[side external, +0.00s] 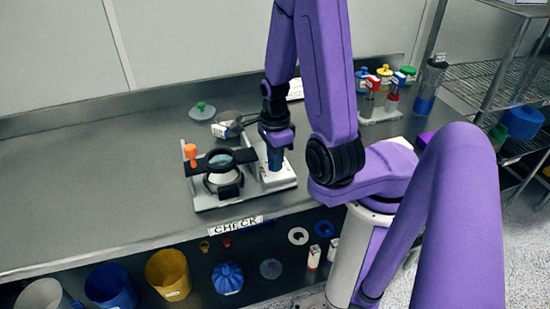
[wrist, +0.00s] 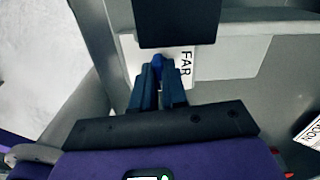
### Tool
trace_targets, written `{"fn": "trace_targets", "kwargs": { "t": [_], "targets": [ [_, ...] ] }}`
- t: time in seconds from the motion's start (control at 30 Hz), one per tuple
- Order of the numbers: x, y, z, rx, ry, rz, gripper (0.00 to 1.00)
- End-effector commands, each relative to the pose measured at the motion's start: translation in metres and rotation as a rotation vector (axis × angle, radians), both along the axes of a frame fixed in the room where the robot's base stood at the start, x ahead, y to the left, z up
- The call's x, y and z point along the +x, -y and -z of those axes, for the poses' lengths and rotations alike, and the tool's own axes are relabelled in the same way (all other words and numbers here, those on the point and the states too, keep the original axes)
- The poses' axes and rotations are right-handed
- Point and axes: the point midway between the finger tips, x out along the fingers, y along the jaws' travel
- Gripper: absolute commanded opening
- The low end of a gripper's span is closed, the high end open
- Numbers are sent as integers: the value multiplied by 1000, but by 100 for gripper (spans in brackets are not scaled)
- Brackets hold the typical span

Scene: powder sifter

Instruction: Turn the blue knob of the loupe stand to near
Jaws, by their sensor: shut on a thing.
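The loupe stand is a pale base (side external: 285,182) on the bench above the CHECK label, with a black ring loupe (side external: 218,163) and an orange knob (side external: 190,152) at its left. My gripper (side external: 274,158) points down over the right part of the stand. In the wrist view, my gripper (wrist: 158,85) is shut on the blue knob (wrist: 157,62), whose tip shows between the fingers. A white plate (wrist: 185,62) reading FAR lies beside the knob. The NEAR side and the knob's pointer are hidden.
A green-knobbed lid (side external: 201,110) and a clear dish with a white-labelled jar (side external: 222,130) stand behind the loupe. A rack of colour-topped bottles (side external: 380,100) is at back right. Cups, including a yellow one (side external: 168,272), sit below the front edge. The bench's left is clear.

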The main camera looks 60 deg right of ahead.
Motion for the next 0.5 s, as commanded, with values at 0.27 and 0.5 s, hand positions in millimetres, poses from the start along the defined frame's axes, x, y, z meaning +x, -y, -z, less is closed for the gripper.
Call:
{"fn": "trace_targets", "kwargs": {
  "t": [0.27,0.5],
  "targets": [
    [1,0,-1,-1,2,99,0],
    [0,0,-1,-1,1,123,0]
  ]
}}
